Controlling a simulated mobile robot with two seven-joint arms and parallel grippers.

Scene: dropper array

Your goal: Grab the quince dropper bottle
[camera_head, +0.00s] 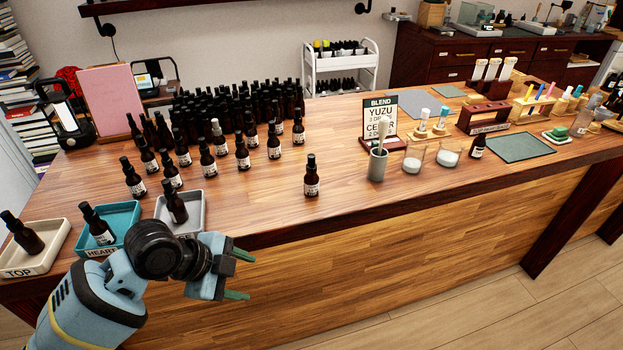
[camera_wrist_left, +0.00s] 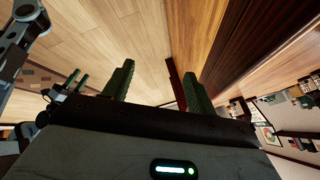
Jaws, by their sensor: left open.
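Many dark dropper bottles with white labels stand on the wooden counter (camera_head: 390,197). The labels are too small to read, so I cannot tell which one is quince. One bottle (camera_head: 312,178) stands alone near the front edge, upright. Several others, such as this one (camera_head: 242,153), stand in looser rows before a dense block of bottles (camera_head: 240,105). My left gripper (camera_head: 246,275) is open and empty in front of the counter, below its top, nearer than the lone bottle. Its fingers also show in the left wrist view (camera_wrist_left: 158,80), with floor between them. Part of my right gripper (camera_wrist_left: 76,80) shows small there.
Cream "TOP" (camera_head: 53,262), teal "HEART" (camera_head: 128,222) and grey (camera_head: 199,222) trays each hold a bottle at the front left. A "BLEND" sign (camera_head: 380,112), a grey cup (camera_head: 377,166) and glass jars stand right of the lone bottle. Bare counter surrounds that bottle.

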